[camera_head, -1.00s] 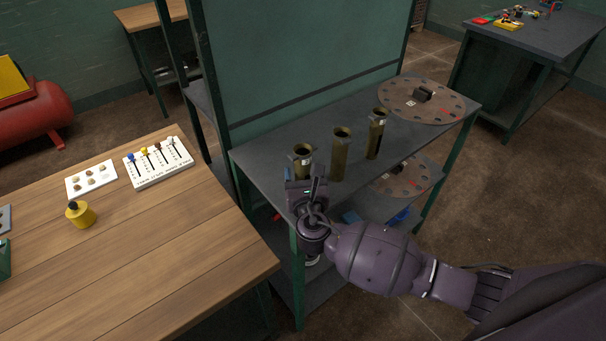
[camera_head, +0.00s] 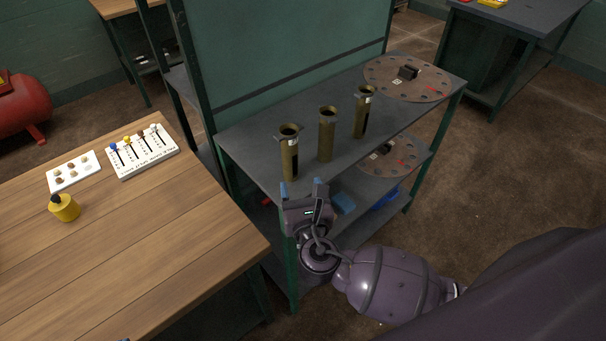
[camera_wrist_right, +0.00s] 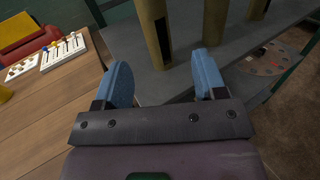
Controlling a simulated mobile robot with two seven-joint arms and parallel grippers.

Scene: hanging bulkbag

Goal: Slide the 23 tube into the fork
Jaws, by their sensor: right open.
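Three brass-coloured tubes stand upright in a row on the grey shelf top: the near-left tube (camera_head: 289,152), the middle tube (camera_head: 326,135) and the far-right tube (camera_head: 362,112). Each has a collar near its top. Small labels show on the near-left and far-right tubes, but I cannot read the numbers. My right gripper (camera_head: 303,188) is open and empty, just in front of the near-left tube at the shelf's front corner. In the right wrist view its blue fingers (camera_wrist_right: 162,85) are apart, with the near-left tube (camera_wrist_right: 154,30) beyond them. I cannot make out a fork. My left gripper is out of view.
A round disc with holes (camera_head: 408,77) lies at the shelf's far end, and another disc (camera_head: 392,157) lies on the lower shelf. A wooden table (camera_head: 150,240) at left holds a slider board (camera_head: 142,152), a white card and a yellow container (camera_head: 64,207).

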